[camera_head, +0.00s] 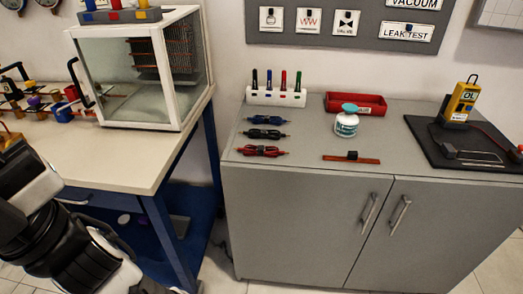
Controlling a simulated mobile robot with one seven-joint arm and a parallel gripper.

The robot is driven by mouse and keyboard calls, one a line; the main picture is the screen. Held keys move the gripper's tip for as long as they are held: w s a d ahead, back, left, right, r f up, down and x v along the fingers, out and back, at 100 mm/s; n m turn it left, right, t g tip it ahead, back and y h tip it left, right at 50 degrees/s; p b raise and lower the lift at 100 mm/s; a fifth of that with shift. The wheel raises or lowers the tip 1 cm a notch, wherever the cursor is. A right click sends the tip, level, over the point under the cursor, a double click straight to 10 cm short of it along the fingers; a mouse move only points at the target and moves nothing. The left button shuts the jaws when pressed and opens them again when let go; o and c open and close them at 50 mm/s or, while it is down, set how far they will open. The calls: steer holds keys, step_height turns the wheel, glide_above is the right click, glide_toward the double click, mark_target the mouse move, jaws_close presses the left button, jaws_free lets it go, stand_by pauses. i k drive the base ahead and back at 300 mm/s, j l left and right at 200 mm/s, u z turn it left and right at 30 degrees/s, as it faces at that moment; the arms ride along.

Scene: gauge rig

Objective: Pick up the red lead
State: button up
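The red lead (262,151) lies coiled in a flat bundle on the grey cabinet top (305,165), near its front left edge. A black lead (264,134) lies just behind it, and a blue lead (267,120) lies behind that. The three bundles lie apart in a column. My arm shows at the lower left, in front of the workbench and well left of the red lead. The fingers of my gripper do not show.
A marker rack (276,97), red tray (355,104), white jar (346,123) and brown-red bar (351,158) share the cabinet top. A yellow meter (460,103) stands on a black mat (450,155) at right. A gap separates cabinet and workbench (120,165), which holds a glass-walled box (140,75).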

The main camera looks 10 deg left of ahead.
mark_target(260, 151)
steer(key=i+l, duration=0.25)
steer(key=l, duration=0.15)
steer(key=i+l, duration=0.3)
steer(key=l, duration=0.15)
steer(key=i+l+u, duration=0.15)
steer(key=l, duration=0.25)
steer(key=i+l+u, duration=0.15)
steer(key=l, duration=0.25)
steer(key=i+u, duration=0.1)
steer(key=u, duration=0.8)
